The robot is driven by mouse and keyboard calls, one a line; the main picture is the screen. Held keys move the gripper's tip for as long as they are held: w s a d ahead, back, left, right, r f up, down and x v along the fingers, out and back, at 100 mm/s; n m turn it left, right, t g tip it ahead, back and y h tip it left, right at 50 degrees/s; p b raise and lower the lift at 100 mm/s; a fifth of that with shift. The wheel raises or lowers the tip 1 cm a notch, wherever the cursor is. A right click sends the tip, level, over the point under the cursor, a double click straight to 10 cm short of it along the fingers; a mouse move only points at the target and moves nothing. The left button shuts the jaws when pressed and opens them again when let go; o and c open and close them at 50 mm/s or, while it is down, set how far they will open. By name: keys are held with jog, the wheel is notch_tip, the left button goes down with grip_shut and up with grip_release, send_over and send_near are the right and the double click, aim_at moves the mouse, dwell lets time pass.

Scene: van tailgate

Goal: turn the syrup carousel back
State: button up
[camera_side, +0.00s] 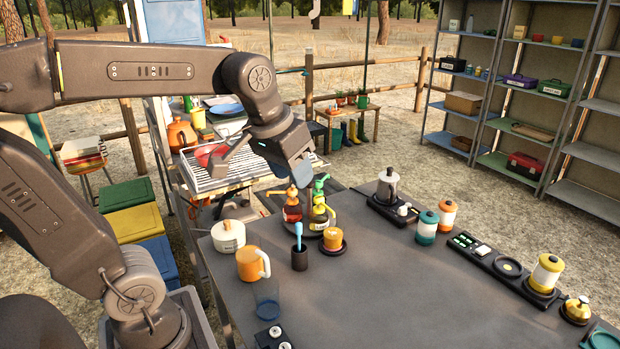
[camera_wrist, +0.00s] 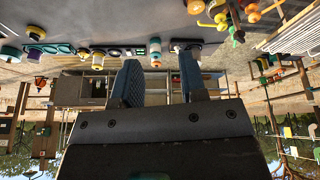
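The syrup carousel (camera_side: 313,234) is a low dark round stand at the far left part of the dark table. It carries a red bottle (camera_side: 292,209), a green-topped bottle (camera_side: 319,189) and a yellow bottle (camera_side: 319,217) with pump tops, standing close together. My gripper (camera_side: 301,178) points down just above the bottle tops in the side view and partly overlaps them; I cannot tell whether it touches one. In the wrist view its two blue-grey fingers (camera_wrist: 158,72) stand apart with nothing held between them.
An orange cup (camera_side: 333,238) on a dark disc, a black holder (camera_side: 299,259) with a blue utensil, a white pot (camera_side: 228,236) and an orange mug (camera_side: 248,263) stand close by. Canisters (camera_side: 428,228) line the table's right. The table's front middle is clear.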

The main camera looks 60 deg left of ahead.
jog(key=w+a+f+n+g, duration=0.2)
jog(key=w+a+n, duration=0.3)
jog(key=w+a, duration=0.6)
jog(key=w+a+f+n+g, duration=0.2)
jog(key=w+a+n, duration=0.2)
jog(key=w+a, duration=0.75)
jog(key=shift+h, duration=0.3)
jog(key=s+a+f, duration=0.1)
jog(key=f, duration=0.3)
jog(key=s+a+f, duration=0.1)
jog(key=f, duration=0.4)
jog(key=s+a+f, duration=0.1)
jog(key=f, duration=0.4)
jog(key=shift+s, duration=0.3)
jog(key=shift+c, duration=0.3)
grip_shut()
